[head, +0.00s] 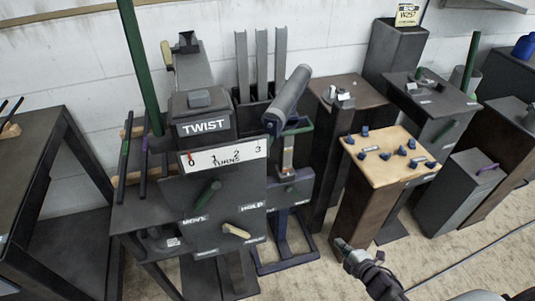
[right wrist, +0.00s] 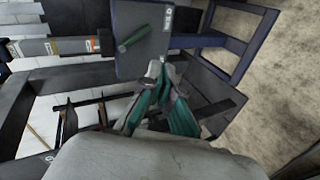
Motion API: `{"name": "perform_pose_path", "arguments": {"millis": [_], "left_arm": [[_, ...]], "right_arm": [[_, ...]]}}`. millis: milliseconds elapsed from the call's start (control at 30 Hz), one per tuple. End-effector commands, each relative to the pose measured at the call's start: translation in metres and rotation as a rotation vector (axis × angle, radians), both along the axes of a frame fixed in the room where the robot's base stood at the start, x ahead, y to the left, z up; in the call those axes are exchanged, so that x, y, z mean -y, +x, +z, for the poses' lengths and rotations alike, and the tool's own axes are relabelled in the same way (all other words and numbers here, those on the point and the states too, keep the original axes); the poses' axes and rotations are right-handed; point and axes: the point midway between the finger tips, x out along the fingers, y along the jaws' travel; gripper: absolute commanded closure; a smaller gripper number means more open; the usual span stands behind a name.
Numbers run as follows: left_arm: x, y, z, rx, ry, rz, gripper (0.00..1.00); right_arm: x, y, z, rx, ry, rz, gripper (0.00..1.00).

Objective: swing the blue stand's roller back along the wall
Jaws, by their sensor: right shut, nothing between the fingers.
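The blue stand (head: 283,266) has a dark blue base frame and stands right of the TWIST stand. Its grey roller (head: 289,97) sits at the top, tilted up to the right, its upper end close to the white wall. Below it a grey post with an orange label (head: 288,160) rises behind a grey panel with a green handle (head: 290,189). In the right wrist view the panel (right wrist: 150,60) and blue frame (right wrist: 232,50) show beyond the fingers. My right gripper (head: 342,247) is shut and empty, low and right of the stand, apart from it. My left gripper is out of view.
The TWIST stand (head: 205,125) with its numbered strip is close on the left. A wooden-topped pedestal (head: 376,172) with small blue pieces stands right, near my right arm. Brown and grey pedestals fill the back right.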

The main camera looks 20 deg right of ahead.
Motion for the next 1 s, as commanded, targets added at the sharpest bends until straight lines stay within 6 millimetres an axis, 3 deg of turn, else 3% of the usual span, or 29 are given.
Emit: {"name": "perform_pose_path", "arguments": {"millis": [33,133,200,300,333,400,567,1000], "left_arm": [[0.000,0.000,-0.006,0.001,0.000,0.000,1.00],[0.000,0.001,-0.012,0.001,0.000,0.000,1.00],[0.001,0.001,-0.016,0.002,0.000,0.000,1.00],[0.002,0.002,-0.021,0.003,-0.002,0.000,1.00],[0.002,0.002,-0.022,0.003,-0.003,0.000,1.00],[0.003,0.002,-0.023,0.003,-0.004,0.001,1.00],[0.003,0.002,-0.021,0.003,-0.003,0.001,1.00],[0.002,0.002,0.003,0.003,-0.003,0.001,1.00]], "right_arm": [[0.006,0.037,0.054,0.165,-0.158,0.142,1.00],[-0.006,0.078,0.157,0.478,-0.503,0.414,1.00],[-0.021,0.087,0.220,0.686,-0.749,0.582,1.00],[-0.046,0.083,0.287,0.945,-1.074,0.782,1.00],[-0.052,0.079,0.301,1.008,-1.155,0.830,1.00],[-0.063,0.071,0.323,1.116,-1.294,0.911,1.00],[-0.077,0.066,0.340,1.212,-1.417,0.978,1.00],[-0.145,0.117,0.343,1.211,-1.412,0.973,1.00]]}}
